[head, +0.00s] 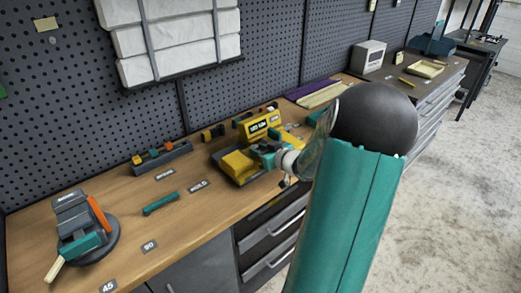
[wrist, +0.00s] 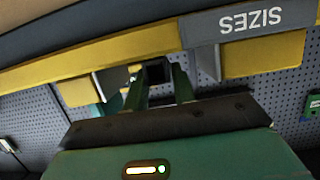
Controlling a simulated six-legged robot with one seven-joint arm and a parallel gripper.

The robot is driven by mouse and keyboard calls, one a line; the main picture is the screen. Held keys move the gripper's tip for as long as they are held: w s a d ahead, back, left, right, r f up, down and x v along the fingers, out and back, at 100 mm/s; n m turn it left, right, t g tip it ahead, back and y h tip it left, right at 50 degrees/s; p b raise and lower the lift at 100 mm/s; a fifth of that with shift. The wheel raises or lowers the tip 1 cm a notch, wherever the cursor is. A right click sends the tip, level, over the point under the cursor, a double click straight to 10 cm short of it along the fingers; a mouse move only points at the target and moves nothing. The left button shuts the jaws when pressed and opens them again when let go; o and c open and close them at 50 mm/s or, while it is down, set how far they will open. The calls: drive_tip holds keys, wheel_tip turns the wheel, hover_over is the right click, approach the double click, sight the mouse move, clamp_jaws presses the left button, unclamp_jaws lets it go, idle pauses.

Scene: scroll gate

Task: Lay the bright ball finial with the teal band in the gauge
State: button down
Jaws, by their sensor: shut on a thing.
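The yellow gauge (head: 237,164) stands at the middle of the bench in the head view, with a dark base and an upright sign behind it. My teal gripper (head: 262,149) reaches in from the right at the gauge. In the wrist view a yellow bar with a grey SIZES label (wrist: 250,24), upside down, runs close across the top. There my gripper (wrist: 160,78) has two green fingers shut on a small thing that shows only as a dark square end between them. I cannot make out a bright ball or teal band on it.
At the left a grey round stand (head: 82,228) holds orange and teal parts. A teal bar (head: 161,203) lies on the bench. A dark rack (head: 161,160) holds several coloured pieces. Purple and cream strips (head: 322,94) lie behind. Pegboard backs the bench; its front is mostly clear.

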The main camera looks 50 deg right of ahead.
drive_tip(key=shift+f, duration=0.2)
drive_tip(key=c, duration=1.1)
unclamp_jaws()
drive_tip(key=v, duration=1.3)
drive_tip(key=shift+s+a+r, duration=0.1)
drive_tip(key=shift+s+r, duration=0.1)
drive_tip(key=shift+s, duration=0.15)
